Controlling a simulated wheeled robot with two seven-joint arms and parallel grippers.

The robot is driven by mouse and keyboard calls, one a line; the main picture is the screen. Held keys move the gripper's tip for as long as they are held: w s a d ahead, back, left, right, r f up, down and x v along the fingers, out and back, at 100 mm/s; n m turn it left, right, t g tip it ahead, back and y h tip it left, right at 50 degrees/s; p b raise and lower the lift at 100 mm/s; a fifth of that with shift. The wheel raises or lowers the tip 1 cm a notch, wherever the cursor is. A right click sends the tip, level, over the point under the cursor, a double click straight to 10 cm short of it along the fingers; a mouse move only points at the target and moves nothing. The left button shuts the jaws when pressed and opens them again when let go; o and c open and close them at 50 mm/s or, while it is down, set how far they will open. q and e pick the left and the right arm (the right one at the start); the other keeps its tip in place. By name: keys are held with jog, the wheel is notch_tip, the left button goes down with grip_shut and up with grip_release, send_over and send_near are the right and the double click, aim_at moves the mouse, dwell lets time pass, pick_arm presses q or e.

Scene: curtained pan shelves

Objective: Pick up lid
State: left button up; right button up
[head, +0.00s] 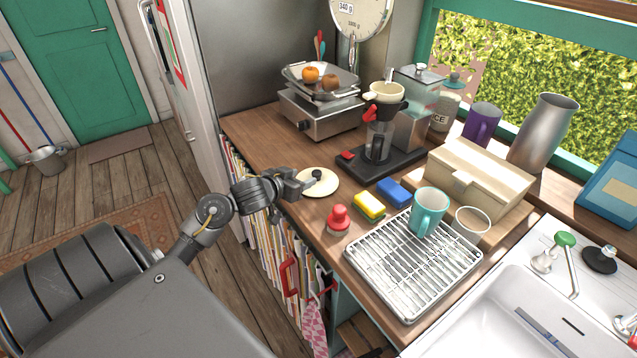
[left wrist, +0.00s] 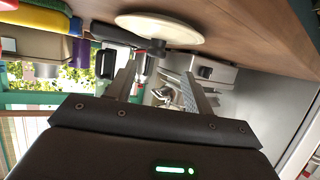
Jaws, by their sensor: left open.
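A round cream lid (head: 322,188) with a dark knob lies flat on the wooden counter, near its left edge. My left gripper (head: 306,181) reaches in from the left, low over the lid and close to its knob. It is open. In the left wrist view the lid (left wrist: 178,28) is at the top, turned over in the picture, with its knob pointing down. The knob is in line with the gap between the fingers of the left gripper (left wrist: 160,68). I cannot tell whether either finger touches the knob. My right gripper is not in view.
Behind are a coffee maker (head: 378,148) and a scale (head: 320,108). A wire rack (head: 412,268) with a teal mug (head: 428,212) is nearer the sink.

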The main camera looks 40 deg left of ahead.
aim_at(314, 175)
pick_arm(q)
jog(key=shift+w+d, duration=0.15)
jog(key=shift+w, duration=0.15)
jog(key=shift+w+f, duration=0.15)
jog(key=shift+w, duration=0.15)
jog(key=x, duration=0.4)
jog(key=shift+w+d+f+p, duration=0.1)
jog(key=shift+w+f+p, duration=0.1)
jog(key=shift+p, duration=0.2)
jog(key=shift+s, duration=0.1)
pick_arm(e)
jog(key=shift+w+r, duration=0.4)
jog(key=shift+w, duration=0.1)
pick_arm(q)
grip_shut()
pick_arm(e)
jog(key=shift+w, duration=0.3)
pick_arm(q)
jog(key=shift+r, duration=0.1)
